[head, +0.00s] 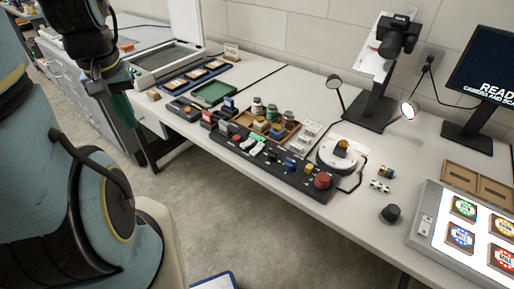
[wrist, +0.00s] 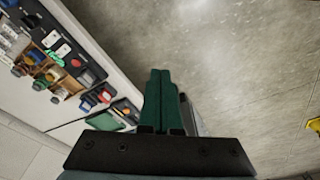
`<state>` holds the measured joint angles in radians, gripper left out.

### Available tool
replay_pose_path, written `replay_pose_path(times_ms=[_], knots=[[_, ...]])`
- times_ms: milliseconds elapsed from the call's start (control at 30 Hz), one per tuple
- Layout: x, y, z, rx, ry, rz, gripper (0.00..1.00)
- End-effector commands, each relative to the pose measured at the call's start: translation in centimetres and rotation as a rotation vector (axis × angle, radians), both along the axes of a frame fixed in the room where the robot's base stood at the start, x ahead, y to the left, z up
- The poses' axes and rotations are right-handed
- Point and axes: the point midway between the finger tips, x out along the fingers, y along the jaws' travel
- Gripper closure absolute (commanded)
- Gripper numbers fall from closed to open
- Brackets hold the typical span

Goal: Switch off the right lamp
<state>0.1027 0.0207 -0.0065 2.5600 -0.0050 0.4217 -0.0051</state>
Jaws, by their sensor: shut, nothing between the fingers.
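The right lamp (head: 408,110) stands beside the camera stand, and its round head glows white. The left lamp (head: 334,83) stands on the other side of the stand; its face is pale and I cannot tell if it is lit. A black control panel (head: 283,173) lies along the table's front edge, with two white rocker switches (head: 252,146) and coloured knobs and buttons. The wrist view shows the white switches too (wrist: 56,46). My gripper (wrist: 158,72) has green fingers shut together and empty, over the floor off the table's front edge. It also shows in the head view (head: 122,110).
A wooden tray (head: 295,127) of small jars stands behind the panel. A round white turntable (head: 338,155), a dark knob (head: 390,213) and a lit light box (head: 428,225) are to the right. A monitor (head: 487,65) stands behind.

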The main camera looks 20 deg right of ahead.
Motion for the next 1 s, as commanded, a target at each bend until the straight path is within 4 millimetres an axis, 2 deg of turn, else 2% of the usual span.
replay_pose_path(times_ms=[133,267,367,633,1000], knots=[[0.2,-0.5,-0.1,-0.006,0.003,0.008,1.0],[0.9,-2.3,-0.3,-0.028,0.014,0.046,1.0],[1.7,-4.7,-0.6,-0.054,0.03,0.1,1.0],[3.2,-12.7,-1.7,-0.109,0.076,0.276,1.0],[2.4,-23.8,-3.6,-0.144,0.11,0.497,1.0]])
